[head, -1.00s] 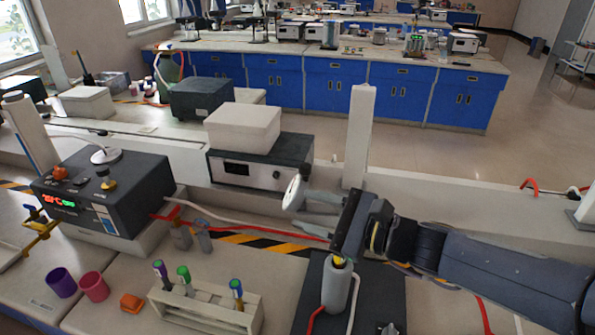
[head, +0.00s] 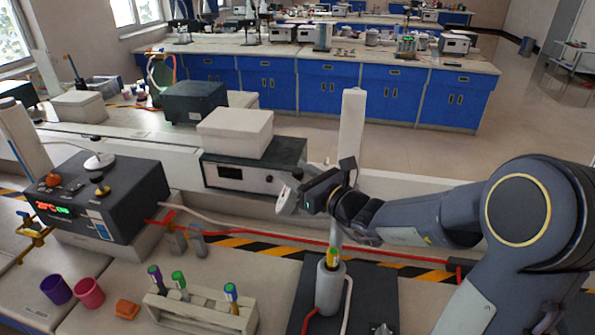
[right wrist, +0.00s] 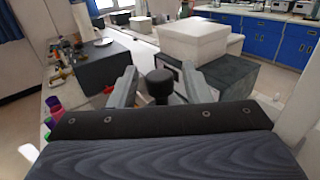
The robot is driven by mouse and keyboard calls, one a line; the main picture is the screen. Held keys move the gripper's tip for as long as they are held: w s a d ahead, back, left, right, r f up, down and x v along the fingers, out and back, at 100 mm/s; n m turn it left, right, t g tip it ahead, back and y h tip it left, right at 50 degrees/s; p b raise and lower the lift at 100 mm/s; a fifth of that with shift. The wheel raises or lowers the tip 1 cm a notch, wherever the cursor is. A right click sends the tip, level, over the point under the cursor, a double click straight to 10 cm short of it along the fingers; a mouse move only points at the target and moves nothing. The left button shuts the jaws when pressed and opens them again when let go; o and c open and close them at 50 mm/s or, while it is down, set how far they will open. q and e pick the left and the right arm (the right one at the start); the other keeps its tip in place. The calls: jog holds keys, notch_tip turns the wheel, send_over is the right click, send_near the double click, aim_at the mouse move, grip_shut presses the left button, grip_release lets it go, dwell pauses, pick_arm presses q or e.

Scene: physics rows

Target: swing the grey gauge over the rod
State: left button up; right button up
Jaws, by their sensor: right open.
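A pale grey round disc, which I take for the gauge (head: 287,198), stands tilted in front of the dark box in the head view. My right gripper (head: 303,199) is at its right side, fingers pointing left towards it. In the right wrist view the right gripper (right wrist: 160,88) is open, its two grey fingers spread on either side of a black round knob. I cannot tell whether that knob belongs to the gauge, or whether the fingers touch it. A pale upright post (head: 351,125) rises behind the gripper; I cannot make out a separate rod. My left gripper is out of view.
A dark box (head: 222,172) with a white block (head: 235,132) on it stands behind the gauge. A dark heater (head: 95,200) is at left. A tube rack (head: 200,315), a grey cylinder (head: 330,288) and a red hose (head: 290,242) lie in front.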

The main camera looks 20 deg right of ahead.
jog(key=shift+w, duration=0.1)
grip_shut()
dwell(0.3)
